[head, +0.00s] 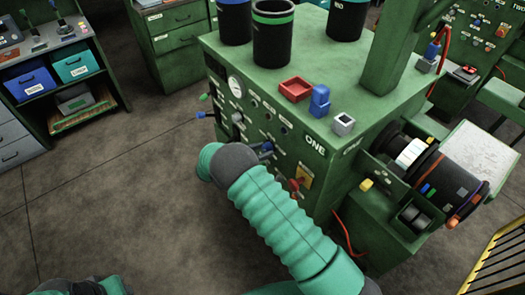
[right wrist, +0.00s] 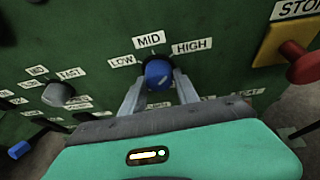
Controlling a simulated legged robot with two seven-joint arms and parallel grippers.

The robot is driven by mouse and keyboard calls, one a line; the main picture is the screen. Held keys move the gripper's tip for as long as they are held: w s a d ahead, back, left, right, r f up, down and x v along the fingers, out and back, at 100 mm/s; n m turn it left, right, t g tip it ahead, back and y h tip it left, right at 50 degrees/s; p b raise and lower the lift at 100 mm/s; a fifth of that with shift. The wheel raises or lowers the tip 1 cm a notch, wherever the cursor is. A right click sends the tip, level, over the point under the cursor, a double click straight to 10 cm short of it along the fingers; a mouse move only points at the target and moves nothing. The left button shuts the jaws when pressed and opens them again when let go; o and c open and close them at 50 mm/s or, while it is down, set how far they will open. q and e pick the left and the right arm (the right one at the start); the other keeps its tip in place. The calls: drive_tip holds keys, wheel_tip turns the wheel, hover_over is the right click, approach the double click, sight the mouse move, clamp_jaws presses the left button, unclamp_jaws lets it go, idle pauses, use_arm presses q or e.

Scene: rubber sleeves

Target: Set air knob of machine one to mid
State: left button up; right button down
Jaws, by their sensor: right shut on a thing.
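Machine one (head: 330,185) is the green cabinet with "ONE" on its front edge. In the right wrist view a round blue knob (right wrist: 158,73) sits on its green panel, under the labels "LOW", "MID" (right wrist: 149,39) and "HIGH". My right gripper (right wrist: 159,80) has one finger on each side of this knob and is shut on it. Which label the knob points to is not clear. In the head view the right gripper (head: 266,151) is at the front panel, mostly hidden by its own wrist. My left gripper is out of view; only teal sleeve shows at the lower left.
A grey knob (right wrist: 58,94) is to the left, with a blue-tipped lever (right wrist: 20,150) lower left. Black cups, a red tray (head: 295,89) and small blocks stand on the machine's top.

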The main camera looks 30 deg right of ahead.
drive_tip(key=shift+w+n+g, duration=0.15)
drive_tip(key=shift+n+g, duration=0.35)
drive_tip(key=shift+n, duration=0.2)
drive_tip(key=shift+w+n+g+b, duration=0.1)
drive_tip(key=shift+n+g+b, duration=0.5)
drive_tip(key=shift+n+b, duration=0.25)
drive_tip(key=n+g+b, duration=0.1)
drive_tip(key=n+b, duration=0.1)
drive_tip(key=shift+w+g+h+b, duration=0.1)
drive_tip(key=shift+g+h+b, duration=0.2)
drive_tip(key=shift+b, duration=0.1)
drive_tip(key=shift+r+n+g+b, duration=0.1)
drive_tip(key=shift+n+g+b, duration=0.2)
drive_tip(key=shift+n+b, duration=0.15)
drive_tip(key=shift+r, duration=0.1)
drive_tip(key=c, duration=1.3)
unclamp_jaws()
drive_tip(key=o, duration=0.4)
drive_tip(key=shift+w+a, duration=0.1)
